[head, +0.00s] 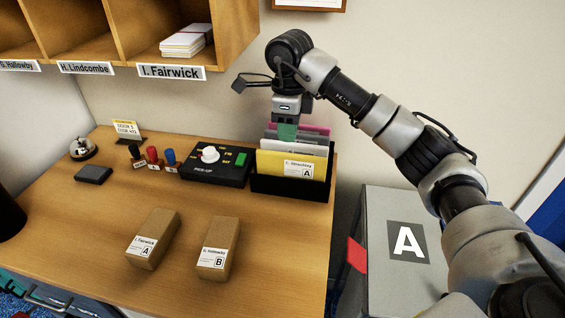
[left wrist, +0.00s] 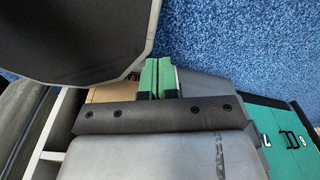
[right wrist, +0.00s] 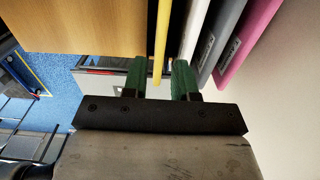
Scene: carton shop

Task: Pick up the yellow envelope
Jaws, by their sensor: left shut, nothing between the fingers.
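The yellow envelope (head: 272,163) stands upright at the front of a black file holder (head: 290,187). Its white label bears an A. My right gripper (head: 287,131) points down at the envelope's top edge. In the right wrist view the right gripper (right wrist: 159,80) is open, and the yellow envelope (right wrist: 162,40) shows edge-on between its green fingers, with gaps at the sides. My left gripper (left wrist: 157,78) is shut and empty in the left wrist view, away from the envelope. It is not seen in the head view.
Grey, white and pink envelopes (head: 306,128) stand close behind the yellow one. A black control box (head: 220,165) is left of the holder. Two brown parcels (head: 153,238) lie in front. A grey bin marked A (head: 378,215) stands right of the table.

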